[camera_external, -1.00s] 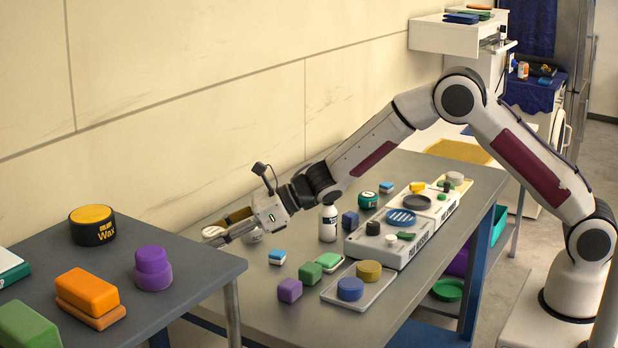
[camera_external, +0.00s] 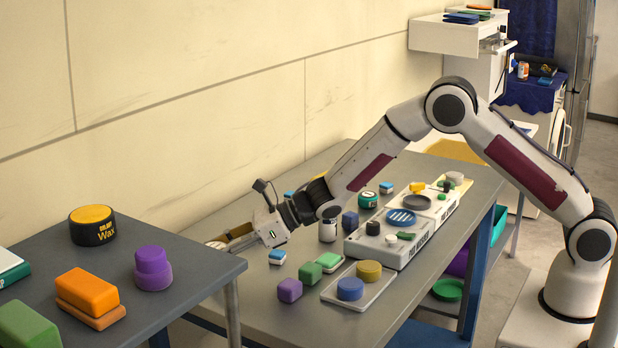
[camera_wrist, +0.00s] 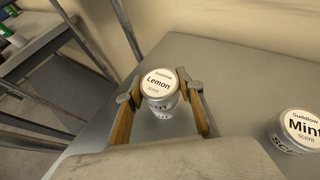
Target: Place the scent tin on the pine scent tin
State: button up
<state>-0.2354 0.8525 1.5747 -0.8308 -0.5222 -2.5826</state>
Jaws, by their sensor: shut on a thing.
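A round tin with a white lid reading "Suddlow Lemon scent" (camera_wrist: 160,82) sits between my gripper's fingers in the wrist view. My gripper (camera_wrist: 160,90) is shut on it, one finger on each side. A second tin, reading "Suddlow Mint scent" (camera_wrist: 302,130), stands apart on the grey surface at the right. In the external view my gripper (camera_external: 220,243) is low at the far left end of the long grey table, and the held tin is not clear there. I cannot make out a tin marked pine in either view.
The near table (camera_external: 190,268) holds a wax tin (camera_external: 92,226), orange blocks (camera_external: 88,292) and a purple stack (camera_external: 153,268). On the long table (camera_external: 270,318), purple (camera_external: 290,290) and green (camera_external: 310,273) blocks, a tray (camera_external: 375,290) and a grey rack (camera_external: 385,250) stand right of my gripper.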

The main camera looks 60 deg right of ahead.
jog(key=shift+f, duration=0.1)
jog(key=o, duration=1.1)
jog(key=shift+v, duration=6.1)
